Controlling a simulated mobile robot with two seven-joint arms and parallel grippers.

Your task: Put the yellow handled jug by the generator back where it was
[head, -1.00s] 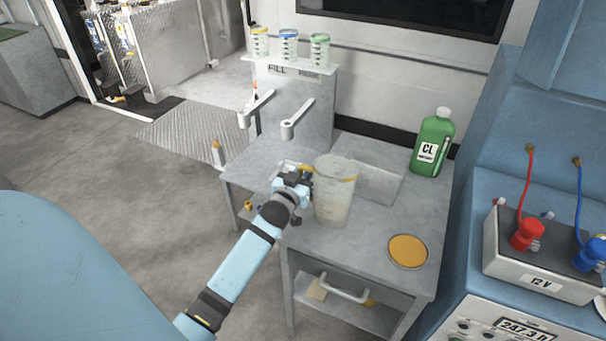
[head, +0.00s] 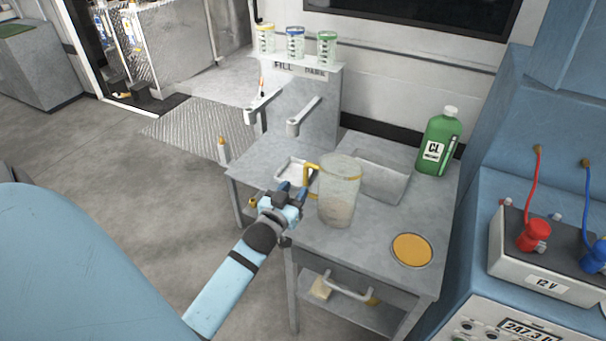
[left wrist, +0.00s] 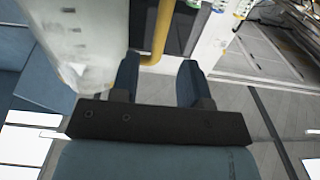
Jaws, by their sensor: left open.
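The clear jug (head: 338,200) with a yellow handle (head: 311,180) stands upright on the grey bench (head: 375,240), left of a round yellow disc (head: 412,250). Its handle points left, towards my left gripper (head: 293,190). My left gripper is open and empty, just left of the jug and a little below the handle in the picture. In the left wrist view the jug (left wrist: 85,45) fills the upper left, and its yellow handle (left wrist: 159,35) shows beyond and between the open fingers (left wrist: 158,82). My right gripper is not in view.
A dispenser with two spouts (head: 305,115) and several small jugs (head: 295,42) on top stands at the bench's back. A green bottle (head: 438,145) is at the back right. The blue machine with a 12 V box (head: 545,265) stands right.

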